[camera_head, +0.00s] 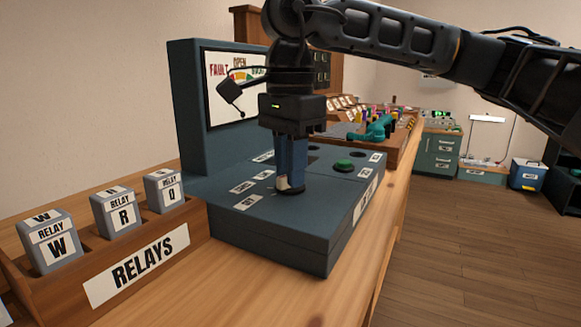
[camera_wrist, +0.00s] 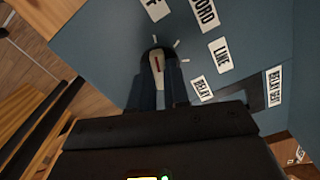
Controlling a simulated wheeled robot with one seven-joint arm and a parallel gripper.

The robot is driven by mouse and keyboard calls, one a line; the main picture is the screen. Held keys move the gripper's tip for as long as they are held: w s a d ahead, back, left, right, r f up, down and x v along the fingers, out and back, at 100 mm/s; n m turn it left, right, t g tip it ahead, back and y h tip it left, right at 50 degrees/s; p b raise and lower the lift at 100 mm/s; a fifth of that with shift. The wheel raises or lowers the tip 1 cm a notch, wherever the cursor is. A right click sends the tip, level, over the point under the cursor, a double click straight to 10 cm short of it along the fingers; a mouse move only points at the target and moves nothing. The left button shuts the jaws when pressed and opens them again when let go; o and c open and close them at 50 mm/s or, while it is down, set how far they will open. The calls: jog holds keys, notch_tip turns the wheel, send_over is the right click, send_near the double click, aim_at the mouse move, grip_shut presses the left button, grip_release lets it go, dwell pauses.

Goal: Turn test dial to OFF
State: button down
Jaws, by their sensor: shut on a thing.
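The test dial (camera_wrist: 157,68) is a pale knob with a red line, on a dark round base. In the wrist view the red line runs nearly straight up the picture, roughly toward a partly cut-off label ending in F (camera_wrist: 155,8). Labels CORD (camera_wrist: 205,15), LINE (camera_wrist: 221,51) and RELAY (camera_wrist: 203,89) curve round to its right. My gripper (camera_head: 290,181) points down over the blue-grey test box (camera_head: 290,228), its blue fingers shut on the knob. In the wrist view the fingers (camera_wrist: 160,88) flank the knob, which they partly hide.
A green button (camera_head: 344,164) sits on the box to the right of my gripper. An upright meter panel (camera_head: 222,120) rises behind it. A wooden RELAYS rack (camera_head: 190,245) with relay blocks W, R and Q stands at the left. The bench edge is at the right.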

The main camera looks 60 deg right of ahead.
jog(key=shift+a+r, duration=0.1)
jog(key=c, duration=1.1)
grip_release()
jog(key=shift+r+p, duration=1.1)
jog(key=shift+r, duration=2.75)
jog(key=shift+r, duration=0.1)
